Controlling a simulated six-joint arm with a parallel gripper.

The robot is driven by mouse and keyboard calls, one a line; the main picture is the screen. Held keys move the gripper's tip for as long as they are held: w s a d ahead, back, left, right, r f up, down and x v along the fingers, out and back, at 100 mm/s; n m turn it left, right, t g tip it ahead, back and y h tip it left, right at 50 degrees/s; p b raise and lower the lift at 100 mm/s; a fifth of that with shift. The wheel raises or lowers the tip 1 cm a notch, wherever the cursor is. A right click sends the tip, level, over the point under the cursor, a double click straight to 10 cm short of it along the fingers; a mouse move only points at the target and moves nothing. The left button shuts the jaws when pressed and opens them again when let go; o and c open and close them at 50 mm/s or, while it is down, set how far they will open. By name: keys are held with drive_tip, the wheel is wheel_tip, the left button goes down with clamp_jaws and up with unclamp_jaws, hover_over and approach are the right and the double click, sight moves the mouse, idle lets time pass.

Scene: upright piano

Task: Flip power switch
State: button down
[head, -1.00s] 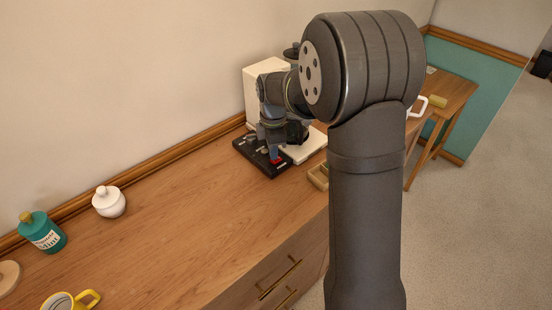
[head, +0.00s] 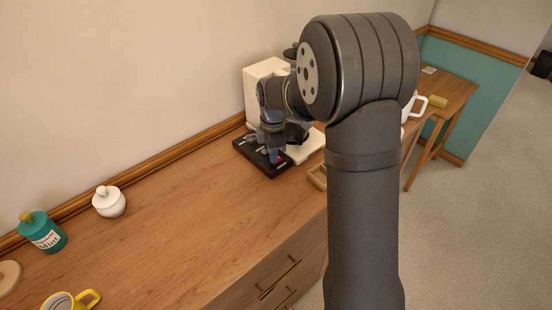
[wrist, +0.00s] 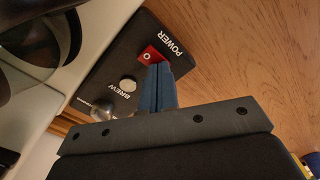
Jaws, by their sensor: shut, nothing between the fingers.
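The red power switch (wrist: 149,55), marked with a white O, sits on a black control panel (wrist: 118,50) beside the word POWER. My gripper (wrist: 158,66) is shut and empty, its blue fingers together. The fingertips are right at the switch's lower edge in the wrist view; I cannot tell whether they touch it. In the head view the panel (head: 247,147) lies at the foot of the white machine (head: 256,88), and my gripper (head: 276,159) is over its right end, hiding most of the switch.
A round BREW button (wrist: 127,84) and a metal knob (wrist: 102,109) are on the same panel. A small wooden tray (head: 317,178) stands right of it. The counter between is clear.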

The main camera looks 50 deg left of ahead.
sight(267, 156)
drive_tip(key=shift+r, duration=3.45)
drive_tip(key=shift+f, duration=3.45)
drive_tip(key=shift+r, duration=0.1)
drive_tip(key=a+r+m, duration=0.3)
drive_tip(key=r+m, duration=0.3)
drive_tip(key=m, duration=0.3)
drive_tip(key=shift+w+a+r, duration=0.25)
drive_tip(key=shift+a+r, duration=0.05)
drive_tip(key=shift+r, duration=0.05)
